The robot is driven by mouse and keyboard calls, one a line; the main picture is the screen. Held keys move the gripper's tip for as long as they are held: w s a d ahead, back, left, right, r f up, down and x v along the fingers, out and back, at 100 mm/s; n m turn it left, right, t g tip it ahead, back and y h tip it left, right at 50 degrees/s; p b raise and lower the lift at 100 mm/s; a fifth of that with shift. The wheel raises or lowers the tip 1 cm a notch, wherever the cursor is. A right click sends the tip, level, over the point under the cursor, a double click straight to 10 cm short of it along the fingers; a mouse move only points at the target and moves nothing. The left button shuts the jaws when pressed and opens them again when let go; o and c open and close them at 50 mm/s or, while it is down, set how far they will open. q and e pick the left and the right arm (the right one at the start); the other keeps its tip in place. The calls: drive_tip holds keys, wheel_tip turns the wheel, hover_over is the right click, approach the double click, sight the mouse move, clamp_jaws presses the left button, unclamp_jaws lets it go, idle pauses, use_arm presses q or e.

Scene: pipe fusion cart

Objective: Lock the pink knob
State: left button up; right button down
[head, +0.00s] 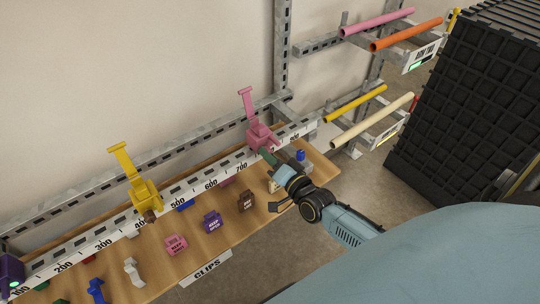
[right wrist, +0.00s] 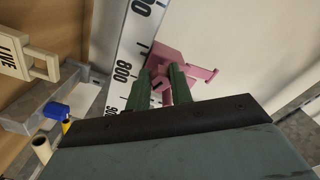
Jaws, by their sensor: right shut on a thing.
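The pink clamp (head: 260,136) sits on the white ruler rail near the 800 mark, with its handle sticking up. Its pink knob (right wrist: 157,86) shows between the fingers in the right wrist view, below the pink clamp body (right wrist: 185,55). My right gripper (head: 269,157) reaches in from the lower right to the front of the clamp. In the right wrist view its two green fingers (right wrist: 157,88) are shut on the knob from both sides. The fingers hide part of the knob, and I cannot tell how far it is turned. My left gripper is not in view.
A yellow clamp (head: 141,183) stands farther left on the ruler rail (head: 190,182). Several coloured clips lie on the wooden shelf (head: 152,262). A beige LIVE clip (right wrist: 25,58) is near my right gripper. Coloured pipes (head: 372,117) rest on brackets beside a black panel (head: 465,100).

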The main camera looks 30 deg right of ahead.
drive_tip(key=m+b, duration=0.1)
drive_tip(key=m, duration=0.7)
drive_tip(key=m+b, duration=0.1)
drive_tip(key=m, duration=0.3)
drive_tip(key=shift+r+b, duration=0.25)
drive_tip(key=shift+b, duration=0.05)
drive_tip(key=shift+m, duration=0.3)
drive_tip(key=c, duration=1.2)
unclamp_jaws()
drive_tip(key=shift+c, duration=0.2)
drive_tip(key=s+d+b, duration=0.1)
drive_tip(key=s, duration=1.2)
drive_tip(key=shift+s, duration=0.15)
